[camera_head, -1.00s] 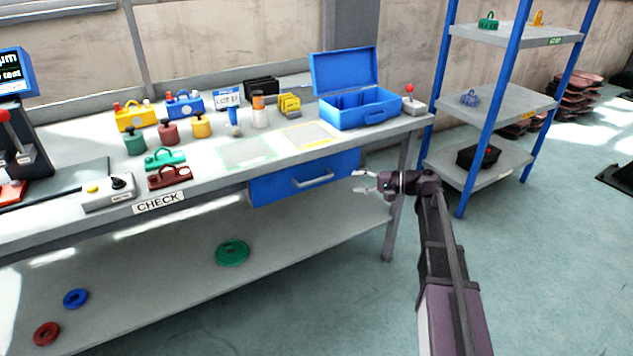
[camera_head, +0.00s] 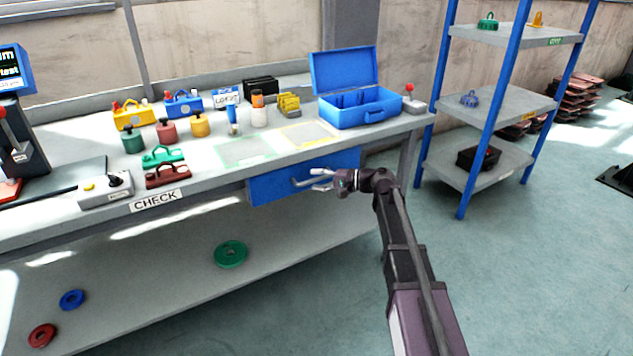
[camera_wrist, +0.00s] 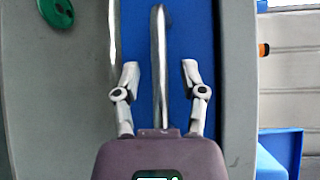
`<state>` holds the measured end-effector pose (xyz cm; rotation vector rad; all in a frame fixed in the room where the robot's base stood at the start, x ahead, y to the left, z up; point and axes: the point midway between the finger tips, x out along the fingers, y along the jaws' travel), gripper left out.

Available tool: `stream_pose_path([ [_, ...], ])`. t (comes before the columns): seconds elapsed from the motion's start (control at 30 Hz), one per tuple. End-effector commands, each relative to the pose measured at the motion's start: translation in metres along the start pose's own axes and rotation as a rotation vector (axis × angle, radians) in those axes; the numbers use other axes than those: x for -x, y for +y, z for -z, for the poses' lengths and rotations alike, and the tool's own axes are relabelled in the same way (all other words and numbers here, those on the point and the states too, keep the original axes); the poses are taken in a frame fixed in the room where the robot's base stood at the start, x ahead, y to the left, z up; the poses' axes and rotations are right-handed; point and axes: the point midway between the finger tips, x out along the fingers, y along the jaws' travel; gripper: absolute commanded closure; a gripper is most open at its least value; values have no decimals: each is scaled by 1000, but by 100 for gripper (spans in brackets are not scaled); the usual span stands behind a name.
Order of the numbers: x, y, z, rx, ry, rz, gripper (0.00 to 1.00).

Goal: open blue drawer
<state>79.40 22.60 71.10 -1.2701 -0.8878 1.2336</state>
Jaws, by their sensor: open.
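The blue drawer (camera_head: 270,187) is under the workbench top and looks shut. Its grey bar handle runs across its front and also shows in the wrist view (camera_wrist: 158,50). My gripper (camera_head: 322,180) is at the right part of the handle, in front of the drawer. In the wrist view my gripper (camera_wrist: 160,75) is open, with one finger on each side of the handle bar. I see gaps between the fingers and the bar. In the head view the fingers partly cover the handle's right end.
The workbench (camera_head: 225,180) carries an open blue toolbox (camera_head: 350,108), several coloured weights and hoist parts. A green disc (camera_head: 230,254) lies on the lower shelf. A blue-post shelf rack (camera_head: 480,125) stands at the right.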

Motion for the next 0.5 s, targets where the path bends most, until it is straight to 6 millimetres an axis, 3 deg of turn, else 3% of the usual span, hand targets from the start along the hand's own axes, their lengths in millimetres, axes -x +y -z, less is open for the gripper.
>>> stream_pose_path([
  [0.43, -8, 0, 0, 0, 0, 0, 46],
  [0.5, -8, 0, 0, 0, 0, 0, 64],
])
